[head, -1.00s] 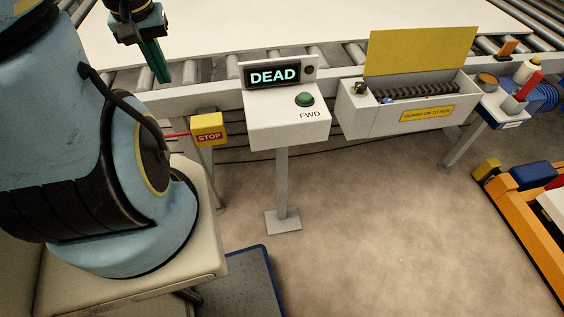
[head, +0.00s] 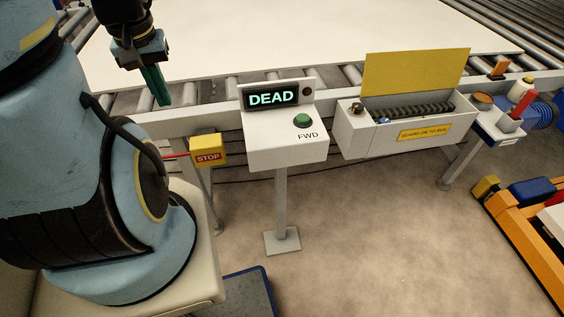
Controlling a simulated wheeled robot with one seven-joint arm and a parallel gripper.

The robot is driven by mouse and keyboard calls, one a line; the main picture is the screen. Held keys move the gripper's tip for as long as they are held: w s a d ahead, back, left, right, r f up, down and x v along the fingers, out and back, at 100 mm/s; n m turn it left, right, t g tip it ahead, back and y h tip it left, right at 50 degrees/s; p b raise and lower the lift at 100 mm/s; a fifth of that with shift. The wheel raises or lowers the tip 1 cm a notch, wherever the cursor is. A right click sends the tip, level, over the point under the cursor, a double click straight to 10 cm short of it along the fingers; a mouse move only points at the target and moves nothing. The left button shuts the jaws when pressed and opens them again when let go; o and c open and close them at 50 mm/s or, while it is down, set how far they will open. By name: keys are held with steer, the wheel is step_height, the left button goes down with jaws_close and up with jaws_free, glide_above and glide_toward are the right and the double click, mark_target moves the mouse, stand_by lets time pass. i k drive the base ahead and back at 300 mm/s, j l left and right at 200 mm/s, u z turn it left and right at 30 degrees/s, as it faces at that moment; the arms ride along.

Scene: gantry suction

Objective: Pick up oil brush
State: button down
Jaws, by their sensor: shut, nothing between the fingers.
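My gripper (head: 156,86), with green fingers, hangs at the upper left over the near edge of the roller conveyor (head: 217,92). It is shut and holds nothing. A small white shelf (head: 500,128) at the far right end of the near rail carries a red, handle-like piece (head: 521,104) standing in a pale cup (head: 508,125). This may be the oil brush; its bristles are not visible. A round tin with a brown top (head: 481,102) and a white bottle with a red part (head: 521,89) stand beside it. My gripper is far left of them.
A white control box (head: 287,146) reading DEAD has a green button. A yellow STOP box (head: 208,149) is left of it. An open chain box (head: 398,133) with a raised yellow guard (head: 415,72) stands before the shelf. An orange frame (head: 530,235) is at right. Floor between is clear.

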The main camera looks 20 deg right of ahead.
mark_target(531, 94)
steer(key=z, duration=1.6)
steer(key=i+l+u, duration=0.1)
steer(key=u, duration=0.35)
steer(key=l+u, duration=0.25)
steer(key=u, duration=0.25)
steer(key=l+u, duration=0.2)
steer(key=l, duration=0.55)
steer(key=l+u, duration=0.25)
steer(key=l, duration=0.45)
steer(key=k+l+u, duration=0.2)
steer(key=l, duration=0.5)
steer(key=k+l, duration=0.1)
steer(key=l, duration=0.95)
